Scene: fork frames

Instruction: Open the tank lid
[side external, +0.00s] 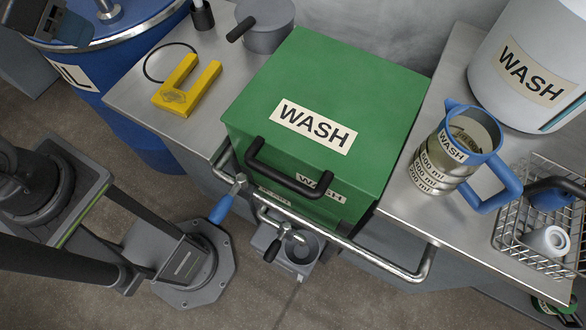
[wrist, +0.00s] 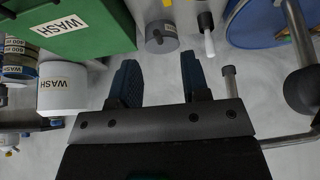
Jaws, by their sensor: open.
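The tank is a green box labelled WASH (side external: 345,85) in the middle of the side view, its lid down flat. A black bar handle (side external: 285,168) runs along the lid's front edge.
A blue drum (side external: 130,45) stands at upper left. A metal rail (side external: 350,245) runs along the front. A blue-handled jug (side external: 455,150), wire basket (side external: 510,225) and white WASH container (side external: 535,60) stand right.

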